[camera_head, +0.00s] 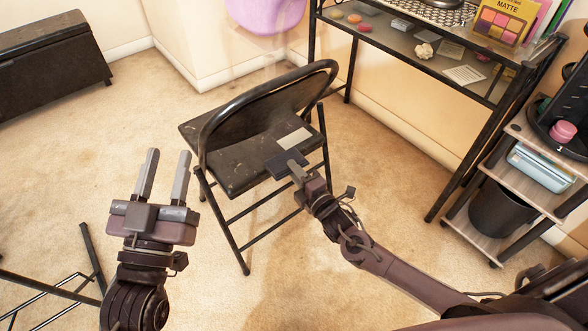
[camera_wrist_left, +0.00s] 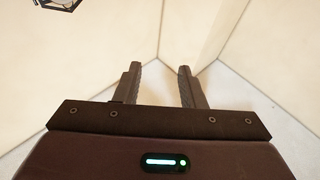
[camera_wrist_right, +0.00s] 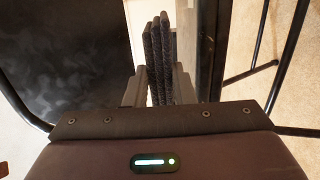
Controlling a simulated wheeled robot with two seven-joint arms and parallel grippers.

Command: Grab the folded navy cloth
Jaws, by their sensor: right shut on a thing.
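The folded navy cloth (camera_head: 284,163) is a small dark flat bundle at the front right edge of the black folding chair's seat (camera_head: 226,180). In the right wrist view the cloth (camera_wrist_right: 159,52) shows as dark upright layers between the fingers. My right gripper (camera_head: 296,169) is shut on the cloth; the right wrist view also shows its fingers (camera_wrist_right: 159,88) on both sides of it. Whether the cloth still touches the seat I cannot tell. My left gripper (camera_head: 164,176) is open and empty, in the air left of the chair, with its fingers apart in the left wrist view (camera_wrist_left: 160,85).
A white card-like item (camera_head: 294,139) lies on the chair seat. A desk with a glass shelf (camera_head: 400,45) stands behind right. A wooden cart (camera_head: 500,215) with a black bin (camera_head: 500,208) is at the right. Carpet (camera_head: 100,170) is clear at the left.

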